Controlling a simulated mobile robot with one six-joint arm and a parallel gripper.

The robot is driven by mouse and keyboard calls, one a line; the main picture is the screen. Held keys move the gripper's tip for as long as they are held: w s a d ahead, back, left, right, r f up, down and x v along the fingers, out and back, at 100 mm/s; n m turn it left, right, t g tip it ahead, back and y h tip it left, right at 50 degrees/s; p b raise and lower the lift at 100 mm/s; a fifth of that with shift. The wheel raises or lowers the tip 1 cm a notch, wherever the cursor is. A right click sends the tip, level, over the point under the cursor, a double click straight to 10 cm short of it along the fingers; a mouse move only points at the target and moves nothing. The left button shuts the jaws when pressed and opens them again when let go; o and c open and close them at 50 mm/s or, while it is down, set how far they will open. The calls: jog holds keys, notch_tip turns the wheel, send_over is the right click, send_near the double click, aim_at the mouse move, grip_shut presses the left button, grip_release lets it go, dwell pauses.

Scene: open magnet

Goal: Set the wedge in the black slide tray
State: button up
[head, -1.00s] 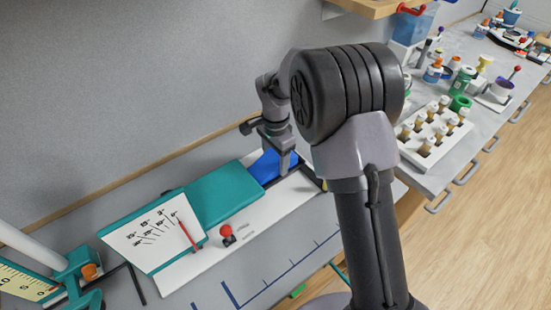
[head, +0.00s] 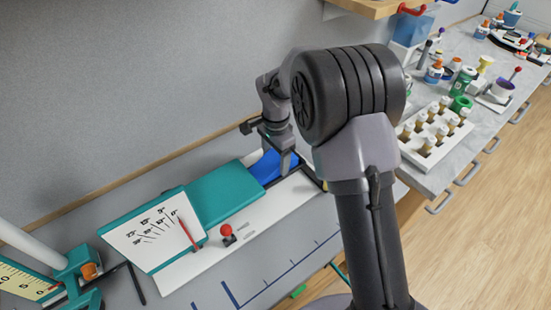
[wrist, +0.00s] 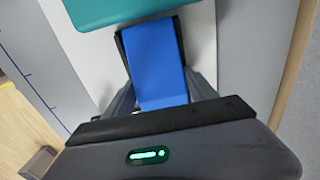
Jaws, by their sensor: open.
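A blue block, which looks like the wedge, (wrist: 156,55) lies between black edges, seemingly of the black slide tray (wrist: 122,45), on the white board of the teal device. It also shows in the head view (head: 265,168), partly behind my gripper (head: 284,160). In the wrist view my gripper (wrist: 160,78) is open, with one finger on each side of the blue block's near end. I cannot tell whether the fingers touch it. Most of the tray is hidden under the block and behind the gripper.
The teal housing (head: 225,192) stands left of the block, with a white dial plate (head: 155,232) and red needle. A red knob (head: 227,231) stands on the white board (head: 262,226). The wall is close behind. A white vial rack (head: 436,132) is on the right bench.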

jog(key=shift+s+d+f, duration=0.15)
jog(key=shift+s+f, duration=0.25)
jog(key=shift+f, duration=0.2)
notch_tip(320, 180, up, 19)
jog(key=p, duration=0.6)
jog(key=shift+w+f, duration=0.2)
